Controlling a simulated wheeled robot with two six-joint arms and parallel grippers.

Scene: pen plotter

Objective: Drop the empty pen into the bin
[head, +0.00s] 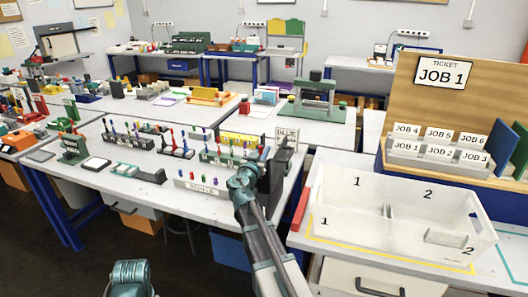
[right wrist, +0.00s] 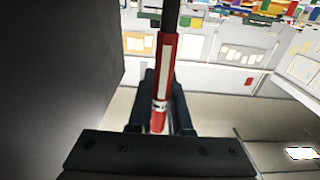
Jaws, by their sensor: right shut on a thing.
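My right gripper (head: 279,158) is at the right end of the long pen table, its dark body beside a labelled stand (head: 287,136). In the right wrist view, its dark fingers (right wrist: 160,100) are shut on a red pen (right wrist: 165,68) with a pale stripe, a silver band and a dark upper end. The pen is hidden or too small to tell in the head view. A teal part of my left arm shows at the bottom, but the left gripper does not. I cannot identify the bin for certain.
The pen table (head: 133,190) holds racks of coloured pens (head: 230,153). A white two-compartment tray (head: 345,225) stands on the right table, beside a JOB 1 ticket board (head: 405,45). A large dark surface (right wrist: 50,70) fills the left of the wrist view.

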